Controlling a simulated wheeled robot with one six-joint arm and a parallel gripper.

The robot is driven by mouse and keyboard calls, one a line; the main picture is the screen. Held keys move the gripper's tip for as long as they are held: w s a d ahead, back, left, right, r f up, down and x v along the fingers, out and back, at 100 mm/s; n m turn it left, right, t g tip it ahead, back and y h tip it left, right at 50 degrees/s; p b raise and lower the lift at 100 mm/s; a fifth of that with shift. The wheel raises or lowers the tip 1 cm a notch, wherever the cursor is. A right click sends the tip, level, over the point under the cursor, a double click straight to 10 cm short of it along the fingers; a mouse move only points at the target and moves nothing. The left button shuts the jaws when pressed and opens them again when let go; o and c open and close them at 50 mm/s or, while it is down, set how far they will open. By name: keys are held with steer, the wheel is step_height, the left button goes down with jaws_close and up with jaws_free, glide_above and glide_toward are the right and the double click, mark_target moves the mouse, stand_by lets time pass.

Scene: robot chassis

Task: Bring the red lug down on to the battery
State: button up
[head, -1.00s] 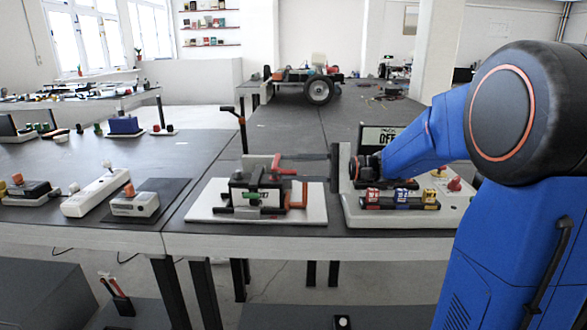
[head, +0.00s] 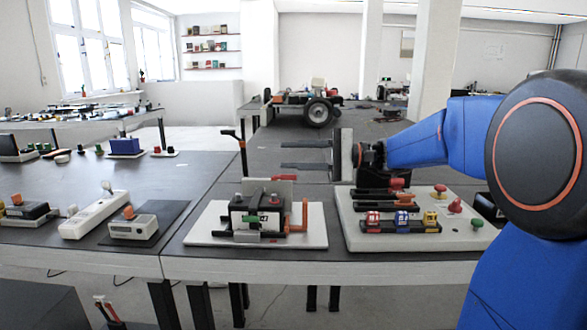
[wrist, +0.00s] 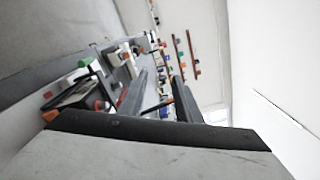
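The battery (head: 239,222) is a dark box on a white board (head: 204,233), with a red terminal (head: 274,200) on top. A red bar, which looks like the red lug (head: 284,178), lies nearly level above the battery's back edge, by a grey upright plate (head: 285,188). I cannot tell whether it touches the battery. My gripper (head: 284,155) is open and empty, its two dark fingers pointing left above the red bar. In the wrist view my gripper (wrist: 161,76) also shows parted fingers, with nothing clearly between them.
An orange clamp (head: 304,215) stands at the battery's right and a green piece (head: 252,222) at its front. A white board with coloured parts (head: 359,247) lies to the right. A dark post (head: 242,158) rises behind left. A power strip (head: 93,215) and meter (head: 132,228) sit left.

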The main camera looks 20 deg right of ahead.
steer(key=shift+r, duration=0.1)
steer(key=shift+a, duration=0.1)
steer(key=c, duration=0.7)
steer(key=a+n+g+h, duration=0.1)
steer(key=s+a+n+g+h, duration=0.1)
steer(key=a+g, duration=0.1)
steer(key=s+a+n+g+h, duration=0.1)
steer(key=a, duration=0.1)
steer(key=shift+f+g+h, duration=0.35)
steer(key=shift+g+h, duration=0.05)
jaws_close()
steer(key=w+d+r+n+t+h, duration=0.1)
steer(key=w+d+r+h, duration=0.1)
steer(key=r+h, duration=0.45)
steer(key=w+d+r+n+t+h, duration=0.1)
steer(key=d+r+h, duration=0.1)
steer(key=r+h, duration=0.45)
steer(key=shift+h, duration=0.6)
steer(key=shift+s+a+f+x, duration=0.1)
steer(key=shift+s+x, duration=0.35)
steer(key=shift+x, duration=1.9)
steer(key=shift+s+a+f+x, duration=0.15)
steer(key=shift+s+x, duration=0.35)
steer(key=shift+x, duration=1.8)
steer(key=shift+s+a+f+x, duration=0.1)
steer(key=shift+s+x, duration=0.35)
steer(key=shift+x, duration=1.9)
